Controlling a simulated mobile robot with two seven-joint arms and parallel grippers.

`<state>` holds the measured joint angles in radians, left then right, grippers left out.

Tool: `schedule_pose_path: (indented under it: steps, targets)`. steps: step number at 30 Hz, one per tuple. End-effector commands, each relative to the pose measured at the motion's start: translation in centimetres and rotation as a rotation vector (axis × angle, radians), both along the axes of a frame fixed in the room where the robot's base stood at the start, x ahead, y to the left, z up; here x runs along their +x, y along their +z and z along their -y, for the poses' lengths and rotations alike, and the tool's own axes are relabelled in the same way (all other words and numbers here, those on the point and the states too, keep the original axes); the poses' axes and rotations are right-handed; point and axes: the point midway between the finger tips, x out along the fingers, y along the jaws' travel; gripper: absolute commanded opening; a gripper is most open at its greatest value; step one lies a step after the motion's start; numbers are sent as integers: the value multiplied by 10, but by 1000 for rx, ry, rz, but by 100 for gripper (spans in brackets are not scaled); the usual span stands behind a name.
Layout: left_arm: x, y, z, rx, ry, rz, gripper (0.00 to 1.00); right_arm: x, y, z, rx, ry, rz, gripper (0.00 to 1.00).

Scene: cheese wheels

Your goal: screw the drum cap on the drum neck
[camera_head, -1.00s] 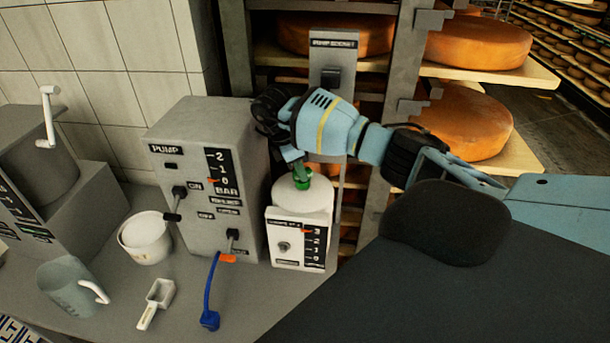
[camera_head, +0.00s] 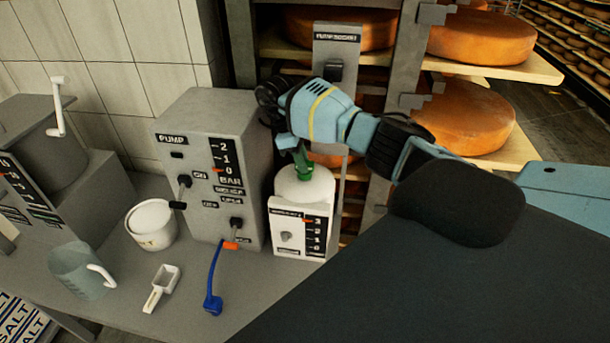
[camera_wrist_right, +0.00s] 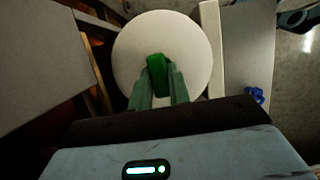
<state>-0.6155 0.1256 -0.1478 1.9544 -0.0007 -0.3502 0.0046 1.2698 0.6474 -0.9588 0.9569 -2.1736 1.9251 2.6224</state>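The white drum (camera_head: 312,187) stands on the counter to the right of the pump, with a labelled scale panel in front of it. The green drum cap (camera_head: 304,168) is at the top centre of the drum. My right gripper (camera_head: 300,155) reaches in from the right and points down at the cap. In the right wrist view the two greenish fingers (camera_wrist_right: 159,88) are closed about the cap (camera_wrist_right: 156,68), above the round white drum top (camera_wrist_right: 190,45). The drum neck is hidden, so I cannot tell whether the cap is seated on it. My left gripper is not in view.
The grey pump box (camera_head: 205,150) stands close left of the drum. A blue hose (camera_head: 214,280), a white scoop (camera_head: 162,287), a white tub (camera_head: 151,225) and a clear jug (camera_head: 80,270) are on the counter (camera_head: 120,300). Shelves with cheese wheels (camera_head: 465,118) stand behind.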

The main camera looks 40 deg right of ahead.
Motion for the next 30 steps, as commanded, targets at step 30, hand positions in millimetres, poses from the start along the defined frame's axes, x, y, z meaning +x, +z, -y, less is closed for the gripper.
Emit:
schedule_pose_path:
  steps: [30]
  targets:
    - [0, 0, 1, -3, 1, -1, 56, 15, 57, -12, -1, 2, 1, 43]
